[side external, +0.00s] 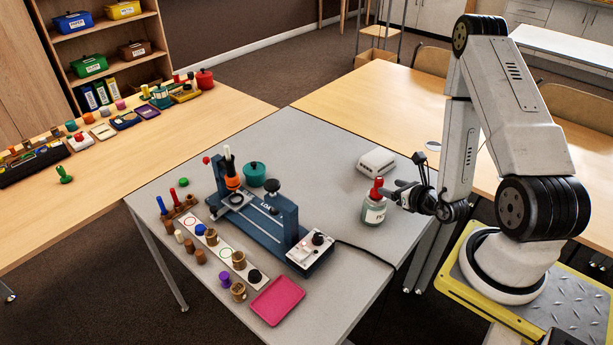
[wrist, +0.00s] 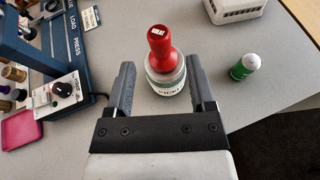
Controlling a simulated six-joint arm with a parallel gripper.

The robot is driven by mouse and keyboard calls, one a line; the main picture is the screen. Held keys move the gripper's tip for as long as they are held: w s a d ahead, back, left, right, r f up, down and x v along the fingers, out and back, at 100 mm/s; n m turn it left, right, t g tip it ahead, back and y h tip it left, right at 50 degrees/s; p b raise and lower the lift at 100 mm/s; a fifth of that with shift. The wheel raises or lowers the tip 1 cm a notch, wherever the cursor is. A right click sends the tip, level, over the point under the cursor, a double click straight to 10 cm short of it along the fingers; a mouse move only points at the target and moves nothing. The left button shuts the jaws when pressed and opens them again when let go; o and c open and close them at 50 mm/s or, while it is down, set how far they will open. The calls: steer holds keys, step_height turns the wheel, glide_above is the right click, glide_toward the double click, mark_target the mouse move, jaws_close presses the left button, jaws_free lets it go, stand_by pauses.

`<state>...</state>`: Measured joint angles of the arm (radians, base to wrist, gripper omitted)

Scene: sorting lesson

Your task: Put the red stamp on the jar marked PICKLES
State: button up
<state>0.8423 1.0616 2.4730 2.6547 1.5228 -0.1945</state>
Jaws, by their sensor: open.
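The red stamp (side external: 377,188) stands upright on the lid of a glass jar (side external: 375,212), near the right side of the grey table. In the wrist view the red stamp (wrist: 160,48) is seen from above, with a small worded label on its top. The jar (wrist: 168,82) is under it; its white label is only partly legible and seems to start with "PI". My gripper (side external: 390,193) is open beside the stamp, to its right in the side view. In the wrist view its two fingers (wrist: 161,72) stand apart on either side of the stamp and jar, with gaps visible.
A white box (side external: 376,162) lies behind the jar. A small green-and-white cylinder (wrist: 244,68) stands right of the jar in the wrist view. A blue press (side external: 265,205) with a control box (side external: 311,250) stands to the left. A pink tray (side external: 277,301) lies at the front.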

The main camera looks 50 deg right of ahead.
steer(key=shift+w, duration=0.1)
stand_by(0.3)
steer(key=w+a+r+n+g+y, duration=0.1)
steer(key=w+a+r+n+y, duration=0.15)
steer(key=a+n+y, duration=0.35)
steer(key=w+a+r+n+y, duration=0.1)
steer(key=a+r+n+y, duration=0.3)
steer(key=a, duration=0.4)
steer(key=s+a+r+n+g+y, duration=0.25)
steer(key=s+a+n+g, duration=0.75)
steer(key=n, duration=0.5)
steer(key=w+d+r+n+h, duration=0.5)
steer(key=n+h, duration=0.3)
steer(key=n, duration=0.6)
steer(key=shift+w+n+t, duration=0.3)
steer(key=shift+w+t, duration=0.1)
steer(key=shift+w, duration=0.4)
